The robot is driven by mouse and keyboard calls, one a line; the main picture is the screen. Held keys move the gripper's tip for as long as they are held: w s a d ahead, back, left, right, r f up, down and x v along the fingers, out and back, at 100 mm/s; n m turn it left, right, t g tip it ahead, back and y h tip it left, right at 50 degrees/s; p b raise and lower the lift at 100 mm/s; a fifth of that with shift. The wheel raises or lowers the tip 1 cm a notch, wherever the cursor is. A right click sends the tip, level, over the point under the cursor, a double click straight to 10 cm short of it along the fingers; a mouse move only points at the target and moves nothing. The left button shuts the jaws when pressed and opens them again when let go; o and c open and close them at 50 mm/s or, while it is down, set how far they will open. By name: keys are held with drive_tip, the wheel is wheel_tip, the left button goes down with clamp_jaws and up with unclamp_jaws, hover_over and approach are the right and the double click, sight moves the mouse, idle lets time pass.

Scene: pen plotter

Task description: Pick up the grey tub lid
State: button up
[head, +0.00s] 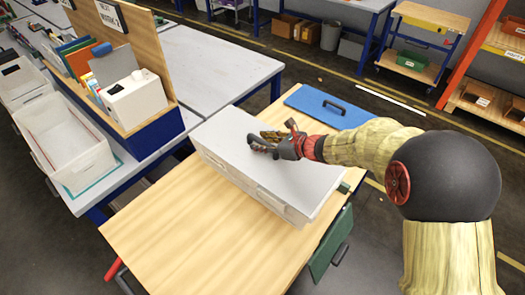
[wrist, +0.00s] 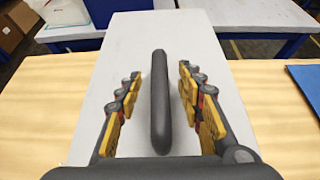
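The grey tub lid (head: 235,130) lies flat on top of a pale grey tub (head: 285,212) on the wooden table. It also fills the middle of the wrist view (wrist: 140,35). Its dark bar handle (wrist: 160,100) stands upright between my fingers in the wrist view. My gripper (head: 264,142) is low over the lid. In the wrist view my gripper (wrist: 157,92) is open, with one yellow-padded finger on each side of the handle. A gap shows on both sides. In the head view my fingers largely hide the handle.
A blue panel with a handle (head: 328,106) lies behind the tub. A green panel with a handle (head: 330,245) is at the table's right edge. The wooden table (head: 180,235) is clear at the front left. A white bin (head: 65,145) stands on the left bench.

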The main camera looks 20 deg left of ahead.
drive_tip(key=shift+c, duration=1.2)
clamp_jaws()
